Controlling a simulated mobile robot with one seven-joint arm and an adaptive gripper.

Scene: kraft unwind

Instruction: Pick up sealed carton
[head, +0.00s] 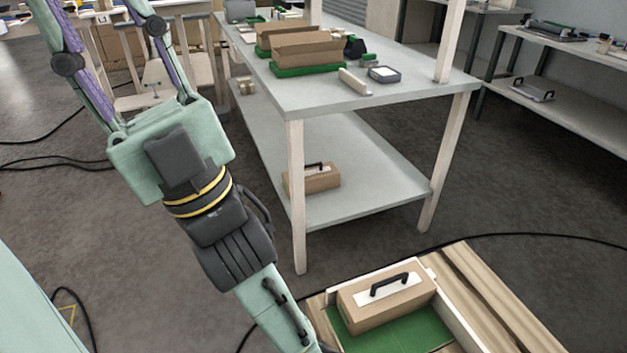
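A closed brown carton (370,312) with a white plate and a black handle on top sits on a green base in a wooden tray (455,312) at the bottom right. A second closed brown carton (315,181) with a similar handle stands on the lower shelf of the workbench. I cannot tell which is the one named. My gripper (92,12) points to the upper left, well away from both cartons. Its two mint and purple fingers are spread apart, and I see nothing held between them. The fingertips run out of the top of the frame.
The workbench (420,95) carries brown boxes on green bases (318,50) and a small grey tray (385,74). Its pale legs frame the lower shelf (375,190). Shelving (585,105) stands at right. Black cables cross the grey floor. Wooden carts stand behind my gripper.

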